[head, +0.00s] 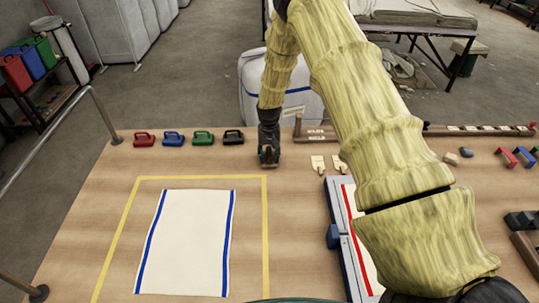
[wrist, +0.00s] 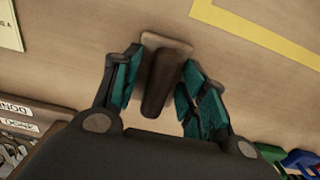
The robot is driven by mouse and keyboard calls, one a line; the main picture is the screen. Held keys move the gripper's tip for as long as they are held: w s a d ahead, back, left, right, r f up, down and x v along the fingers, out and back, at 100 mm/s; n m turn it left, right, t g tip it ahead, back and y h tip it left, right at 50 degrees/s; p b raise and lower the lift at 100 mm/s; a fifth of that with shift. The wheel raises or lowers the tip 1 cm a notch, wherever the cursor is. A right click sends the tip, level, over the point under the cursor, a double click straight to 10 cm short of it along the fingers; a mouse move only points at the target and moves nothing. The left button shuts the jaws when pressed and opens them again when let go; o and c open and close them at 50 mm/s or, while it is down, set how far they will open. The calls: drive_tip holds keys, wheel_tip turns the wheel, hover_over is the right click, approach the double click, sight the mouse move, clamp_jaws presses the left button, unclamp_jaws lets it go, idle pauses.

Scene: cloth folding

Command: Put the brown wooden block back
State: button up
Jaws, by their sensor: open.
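The brown wooden block (wrist: 167,47), with a darker grip along its top, lies on the wooden table in the wrist view. It sits between the teal-padded fingers of my gripper (wrist: 160,68), which are open on either side of it. A narrow gap shows at the fingertips, so I do not see them clamped on it. In the head view my gripper (head: 268,158) is low at the table's back part, right of the row of coloured blocks. The brown block is not clearly distinguishable there.
Red (head: 144,139), blue (head: 174,137), green (head: 204,137) and black (head: 234,136) handled blocks stand left of my gripper. A white cloth (head: 185,245) with blue edges lies flat inside a yellow outline (head: 265,220).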

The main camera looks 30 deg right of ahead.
sight(269, 153)
drive_tip(key=shift+r, duration=0.25)
wheel_tip(269, 153, up, 12)
drive_tip(key=b, duration=0.3)
idle(0.3)
drive_tip(key=shift+f, duration=0.1)
